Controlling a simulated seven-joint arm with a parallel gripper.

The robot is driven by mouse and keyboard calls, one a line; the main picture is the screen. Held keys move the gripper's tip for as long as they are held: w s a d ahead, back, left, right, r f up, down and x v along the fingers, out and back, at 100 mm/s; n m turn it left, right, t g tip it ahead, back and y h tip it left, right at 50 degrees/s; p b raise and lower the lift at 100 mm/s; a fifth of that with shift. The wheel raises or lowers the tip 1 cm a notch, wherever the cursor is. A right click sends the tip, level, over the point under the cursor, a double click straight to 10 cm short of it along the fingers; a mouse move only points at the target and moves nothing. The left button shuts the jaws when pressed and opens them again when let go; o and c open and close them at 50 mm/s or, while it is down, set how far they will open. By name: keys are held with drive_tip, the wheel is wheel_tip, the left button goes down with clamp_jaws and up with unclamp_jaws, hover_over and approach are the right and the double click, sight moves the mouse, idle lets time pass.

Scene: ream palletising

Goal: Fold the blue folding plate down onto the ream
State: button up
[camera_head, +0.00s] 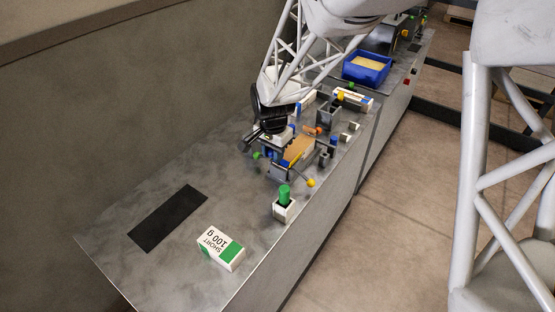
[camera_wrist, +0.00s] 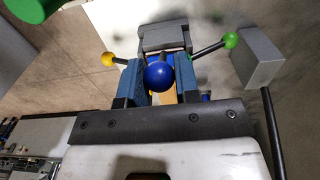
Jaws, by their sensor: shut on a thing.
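My gripper (camera_wrist: 160,75) shows from close up in the wrist view, its two blue-padded fingers on either side of a blue ball knob (camera_wrist: 159,74). The fingers are shut on this knob. In the head view my dark gripper (camera_head: 262,130) is at the far left side of a grey fixture (camera_head: 280,172). A tan-topped block (camera_head: 299,150), apparently the ream, lies in the fixture. A tan strip shows behind the knob in the wrist view (camera_wrist: 168,97). The blue folding plate itself is not clearly seen; my gripper hides much of that side, and its angle cannot be told.
A yellow-knobbed lever (camera_head: 311,183) sticks out at the fixture's front. A white block with a green cylinder (camera_head: 284,198), a "SHORT 100 g" box (camera_head: 220,248) and a black mat (camera_head: 168,217) are nearer. A blue bin (camera_head: 366,68) stands farther back. The left bench is largely clear.

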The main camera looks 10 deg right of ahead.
drive_tip(key=shift+w+d, duration=0.1)
idle(0.3)
drive_tip(key=o, duration=1.5)
drive_tip(key=shift+c, duration=0.2)
drive_tip(key=shift+r, duration=0.2)
drive_tip(key=shift+r, duration=3.35)
